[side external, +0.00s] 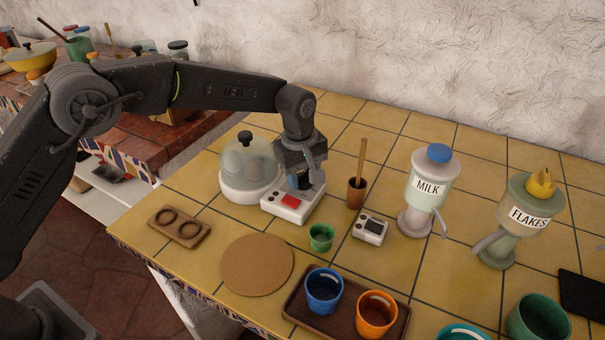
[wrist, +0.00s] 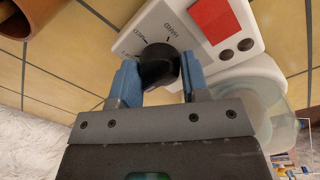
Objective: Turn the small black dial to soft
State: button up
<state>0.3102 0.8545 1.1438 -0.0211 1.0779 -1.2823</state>
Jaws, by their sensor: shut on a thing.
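The small black dial (wrist: 159,66) is on the top of a white control box (side external: 292,207) with a red square button (side external: 291,201). In the wrist view the box (wrist: 143,32) shows the word HARD and a second, partly readable label beside the dial. My gripper (wrist: 158,78) points down at the box, with its blue fingers shut on the dial from both sides. In the side view my gripper (side external: 302,183) hides the dial. I cannot read which label the dial points to.
A white cooker with a clear dome (side external: 249,167) stands beside the box. A brown cup with a wooden stick (side external: 356,190), a small green cup (side external: 321,237), a timer (side external: 371,229) and a MILK dispenser (side external: 430,188) stand to the right. A round cork mat (side external: 256,264) lies in front.

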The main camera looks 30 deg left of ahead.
jog(key=shift+m, duration=0.3)
jog(key=m, duration=0.9)
jog(key=shift+g, duration=0.3)
dwell(0.3)
jog(key=o, duration=0.9)
jog(key=r, duration=0.9)
jog(key=a+r, duration=0.1)
jog(key=r, duration=0.4)
